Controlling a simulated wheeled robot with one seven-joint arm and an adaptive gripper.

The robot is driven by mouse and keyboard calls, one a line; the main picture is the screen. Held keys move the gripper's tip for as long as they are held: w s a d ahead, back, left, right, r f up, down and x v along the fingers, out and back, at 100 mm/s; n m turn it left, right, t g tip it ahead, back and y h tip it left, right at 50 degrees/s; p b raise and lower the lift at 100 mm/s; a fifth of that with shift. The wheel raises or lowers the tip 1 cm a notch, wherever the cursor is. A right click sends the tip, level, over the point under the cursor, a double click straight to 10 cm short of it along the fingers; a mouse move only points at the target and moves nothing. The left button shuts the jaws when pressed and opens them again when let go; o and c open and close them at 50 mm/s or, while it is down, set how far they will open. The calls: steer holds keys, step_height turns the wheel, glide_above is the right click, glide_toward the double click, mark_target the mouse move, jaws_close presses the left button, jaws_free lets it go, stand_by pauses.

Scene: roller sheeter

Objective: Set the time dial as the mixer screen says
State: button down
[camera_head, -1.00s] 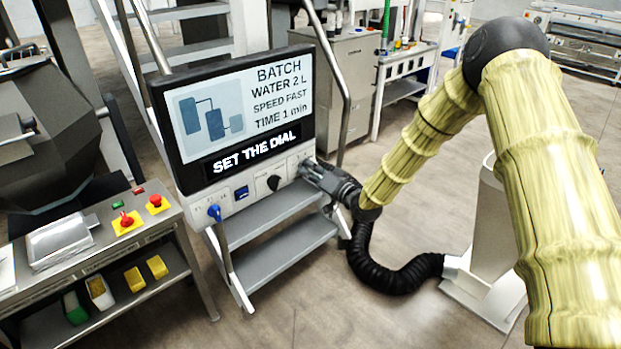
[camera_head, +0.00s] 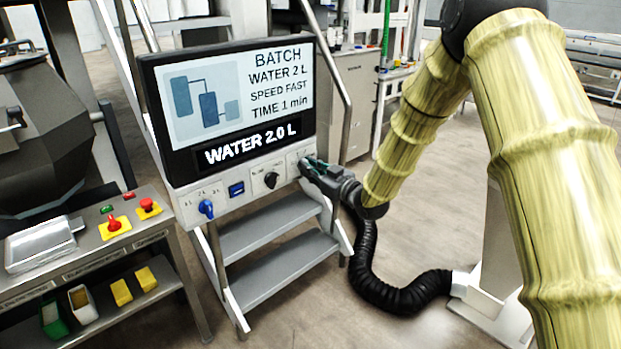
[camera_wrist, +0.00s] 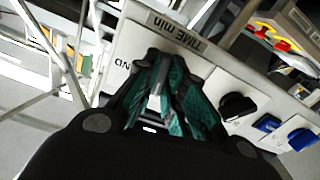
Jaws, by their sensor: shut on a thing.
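The mixer screen (camera_head: 281,62) reads BATCH, WATER 2 L, SPEED FAST, TIME 1 min. A black strip (camera_head: 252,142) below it shows WATER 2.0 L. My gripper (camera_head: 307,167) is at the right end of the control panel under the screen. In the wrist view, my gripper (camera_wrist: 163,82) has its teal-padded fingers closed on the time dial, below the upside-down label TIME min (camera_wrist: 174,35). The fingers hide most of the dial, so its setting cannot be read.
Left of my gripper on the panel are a black knob (camera_head: 271,180), a small blue switch (camera_head: 236,189) and a blue knob (camera_head: 206,209). Steps (camera_head: 275,262) stand below. A side table (camera_head: 118,243) with red stop buttons is at left. A black hose (camera_head: 375,285) curves across the floor.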

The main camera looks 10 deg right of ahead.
steer(key=n+b, duration=1.1)
steer(key=shift+d+f, duration=0.1)
steer(key=shift+f, duration=0.1)
steer(key=shift+r+n, duration=0.1)
steer(key=shift+n, duration=0.2)
steer(key=c, duration=1.5)
jaws_free()
steer(key=shift+d, duration=0.1)
